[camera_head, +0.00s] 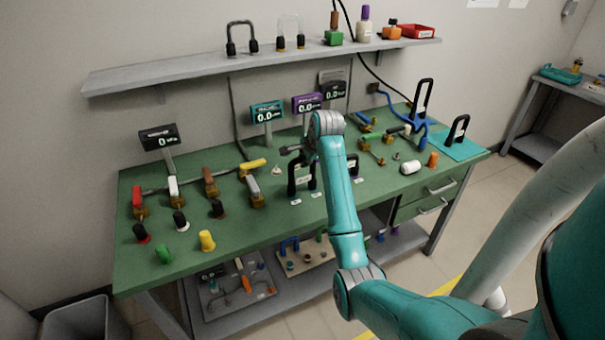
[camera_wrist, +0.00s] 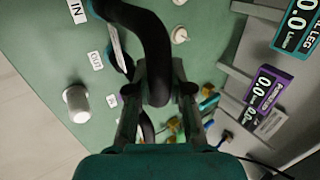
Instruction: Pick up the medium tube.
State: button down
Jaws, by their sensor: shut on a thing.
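A black U-shaped tube, which I take for the medium tube, runs between my fingers in the wrist view (camera_wrist: 148,30). My gripper (camera_wrist: 168,92) is shut on it. In the head view a black tube with a white label (camera_head: 292,182) stands upright over the green bench, beside my forearm. My arm hides part of it and most of the gripper there. I cannot tell whether its ends touch the bench. Other black U-shaped tubes, a tall one (camera_head: 422,97) and a shorter one (camera_head: 457,129), stand on the right.
The green bench (camera_head: 150,275) carries several valves, coloured caps and display stands (camera_head: 267,112). A white cylinder (camera_head: 410,167) lies right of my arm; it also shows in the wrist view (camera_wrist: 76,100). A grey shelf (camera_head: 150,78) hangs above the bench.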

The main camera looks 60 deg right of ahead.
notch_tip(320, 180, up, 10)
jog(key=shift+r, duration=0.1)
dwell(0.4)
dwell(0.4)
jog(key=shift+r, duration=2.3)
